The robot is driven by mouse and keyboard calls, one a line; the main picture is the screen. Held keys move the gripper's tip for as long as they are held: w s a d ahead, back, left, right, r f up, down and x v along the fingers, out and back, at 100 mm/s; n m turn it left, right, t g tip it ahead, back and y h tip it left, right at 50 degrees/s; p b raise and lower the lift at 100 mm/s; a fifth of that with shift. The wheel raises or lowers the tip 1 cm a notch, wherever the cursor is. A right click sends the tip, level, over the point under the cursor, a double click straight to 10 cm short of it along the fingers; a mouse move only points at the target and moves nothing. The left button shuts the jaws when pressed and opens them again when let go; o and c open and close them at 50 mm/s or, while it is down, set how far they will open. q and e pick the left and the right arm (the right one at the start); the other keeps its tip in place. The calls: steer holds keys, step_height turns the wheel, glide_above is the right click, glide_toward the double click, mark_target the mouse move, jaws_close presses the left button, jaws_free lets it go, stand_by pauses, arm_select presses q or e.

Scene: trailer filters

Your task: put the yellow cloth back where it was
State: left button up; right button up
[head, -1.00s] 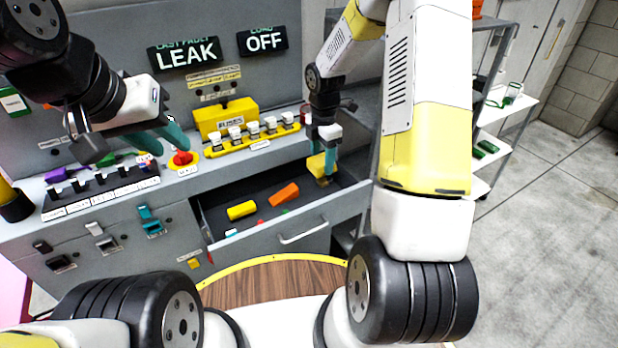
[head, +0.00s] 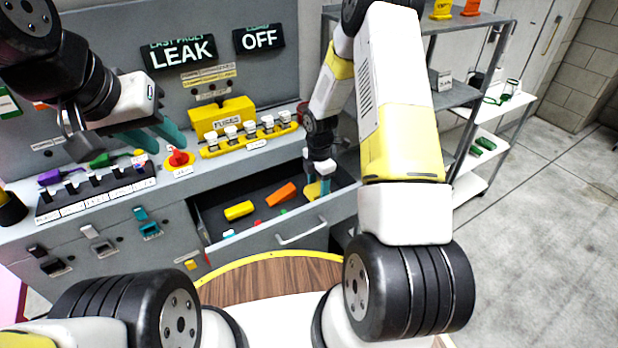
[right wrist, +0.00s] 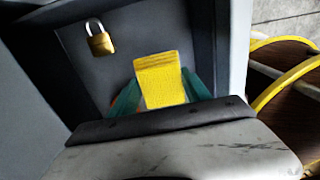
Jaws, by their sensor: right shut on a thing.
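The yellow cloth (head: 312,190) is in my right gripper (head: 319,188), low at the right end of the open drawer (head: 203,224). In the right wrist view the cloth (right wrist: 160,80) stands up between the teal fingers, which are shut on it. Whether its lower edge touches the drawer floor cannot be told. My left gripper (head: 156,136) is open and empty above the console top, near the red button (head: 179,158).
The right wrist view shows a brass padlock (right wrist: 100,40) beside the cloth. Yellow fuse box (head: 222,112) and white-capped fuses stand behind. Shelves (head: 470,90) are at right.

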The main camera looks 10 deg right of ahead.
mark_target(318, 197)
steer(key=shift+f, duration=2.3)
steer(key=o, duration=1.2)
